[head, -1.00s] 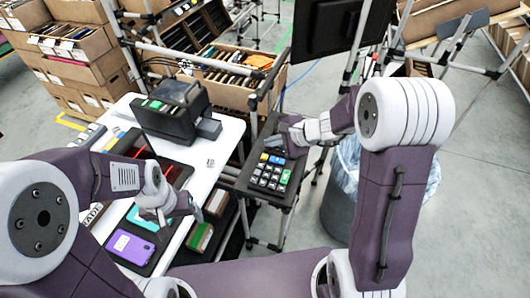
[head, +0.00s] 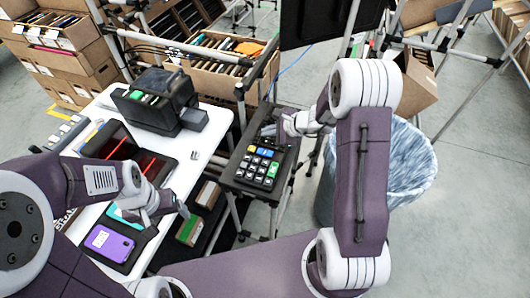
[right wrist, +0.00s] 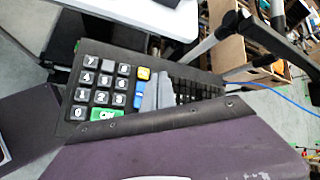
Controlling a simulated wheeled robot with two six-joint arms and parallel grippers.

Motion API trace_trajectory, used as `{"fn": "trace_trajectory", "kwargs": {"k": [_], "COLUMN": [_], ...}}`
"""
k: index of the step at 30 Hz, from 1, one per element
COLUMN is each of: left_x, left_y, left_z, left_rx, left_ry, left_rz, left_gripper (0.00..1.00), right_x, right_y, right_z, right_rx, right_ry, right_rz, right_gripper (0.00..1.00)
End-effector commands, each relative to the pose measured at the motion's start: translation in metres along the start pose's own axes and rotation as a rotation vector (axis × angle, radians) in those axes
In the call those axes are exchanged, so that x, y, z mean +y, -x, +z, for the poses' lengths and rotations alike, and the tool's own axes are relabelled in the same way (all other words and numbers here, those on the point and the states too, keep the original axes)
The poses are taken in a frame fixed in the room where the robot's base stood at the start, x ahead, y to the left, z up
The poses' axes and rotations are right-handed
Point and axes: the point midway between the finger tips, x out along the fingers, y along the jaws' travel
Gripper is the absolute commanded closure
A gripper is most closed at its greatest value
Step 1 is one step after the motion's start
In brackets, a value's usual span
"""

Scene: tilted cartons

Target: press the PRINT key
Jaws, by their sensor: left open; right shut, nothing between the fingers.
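A black keypad (head: 240,172) with dark number keys, a yellow key, blue keys and a green key (head: 272,170) sits on a stand right of the white table. It also shows in the right wrist view (right wrist: 73,100). I cannot read PRINT on any key. My right gripper (head: 270,130) is shut and empty at the keypad's far end, beyond the blue and yellow keys. In the right wrist view its grey fingers (right wrist: 157,92) appear beside the blue key (right wrist: 139,86) and hide part of the panel. Contact cannot be told. My left gripper (head: 182,211) is open near the table's right edge.
A black device (head: 155,105) stands on the white table (head: 212,140), with a purple item (head: 108,242) on a dark tray nearer. A lined bin (head: 405,165) stands right of the keypad. A black monitor (head: 325,20) and a carton of files (head: 215,65) are behind.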

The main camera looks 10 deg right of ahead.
Motion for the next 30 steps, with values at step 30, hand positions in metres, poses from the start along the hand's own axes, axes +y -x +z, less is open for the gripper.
{"fn": "trace_trajectory", "kwargs": {"k": [30], "left_x": [-0.001], "left_y": [-0.065], "left_z": [0.007], "left_rx": [0.000], "left_ry": [0.000], "left_rz": [0.000], "left_gripper": [0.20], "right_x": [0.041], "right_y": [-0.056], "right_z": [-0.041], "right_rx": [0.000], "right_ry": [0.000], "right_rz": [0.000], "right_gripper": [1.00]}}
